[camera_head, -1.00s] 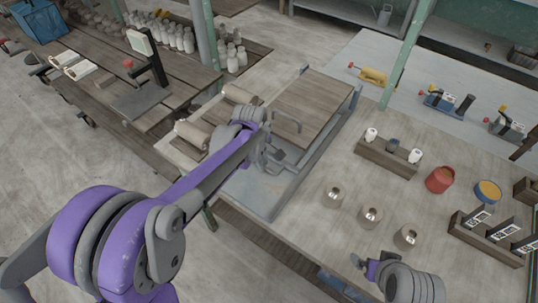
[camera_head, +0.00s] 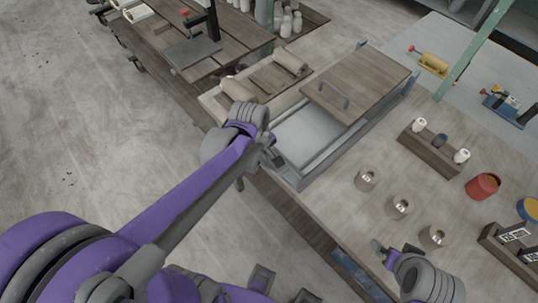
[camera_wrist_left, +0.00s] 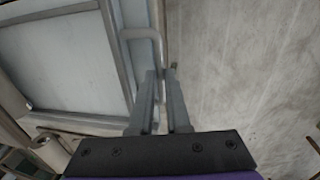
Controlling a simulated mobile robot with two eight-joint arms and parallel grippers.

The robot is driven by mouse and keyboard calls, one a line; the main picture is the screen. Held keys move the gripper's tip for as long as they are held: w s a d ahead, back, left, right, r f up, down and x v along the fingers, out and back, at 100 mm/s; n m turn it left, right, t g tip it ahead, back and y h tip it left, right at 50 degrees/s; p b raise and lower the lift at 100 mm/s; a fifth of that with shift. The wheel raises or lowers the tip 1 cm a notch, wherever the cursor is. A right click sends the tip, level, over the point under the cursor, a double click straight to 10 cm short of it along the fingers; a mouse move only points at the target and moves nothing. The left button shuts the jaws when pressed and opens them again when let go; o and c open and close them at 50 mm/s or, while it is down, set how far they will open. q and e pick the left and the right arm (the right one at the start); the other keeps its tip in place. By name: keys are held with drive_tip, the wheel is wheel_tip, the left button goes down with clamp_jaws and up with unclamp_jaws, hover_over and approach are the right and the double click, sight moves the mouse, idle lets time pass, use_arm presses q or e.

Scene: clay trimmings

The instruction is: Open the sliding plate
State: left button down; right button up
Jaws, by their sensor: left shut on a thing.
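A light grey plate (camera_head: 312,132) lies in a grey frame (camera_head: 385,108) on the table. A wooden board (camera_head: 365,75) with a grey bar handle (camera_head: 332,93) covers the frame's far part. My left gripper (camera_head: 274,154) is at the frame's front left end, apart from the board's handle. In the left wrist view, its fingers (camera_wrist_left: 162,75) are nearly together around the leg of a grey bent handle (camera_wrist_left: 143,34) beside a framed grey panel (camera_wrist_left: 65,55). This grip is hidden in the head view. My right gripper (camera_head: 380,248) is over the table's front edge; its jaw gap is unclear.
Several small weights (camera_head: 400,206) stand right of the frame. Beyond them are a wooden block with pegs (camera_head: 432,154) and a red pot (camera_head: 482,187). Rollers (camera_head: 238,90) lie left of the frame. A darker side table (camera_head: 160,55) stands at the left.

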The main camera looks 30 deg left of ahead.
use_arm(q)
drive_tip(key=c, duration=0.9)
unclamp_jaws()
drive_tip(key=r, duration=0.3)
drive_tip(key=s+r+p, duration=0.1)
drive_tip(key=r, duration=0.3)
drive_tip(key=s+r, duration=0.1)
drive_tip(key=r, duration=0.2)
drive_tip(key=shift+a+r, duration=0.3)
drive_tip(key=shift+r, duration=0.05)
use_arm(e)
drive_tip(key=shift+w+r, duration=0.3)
drive_tip(key=shift+r, duration=0.65)
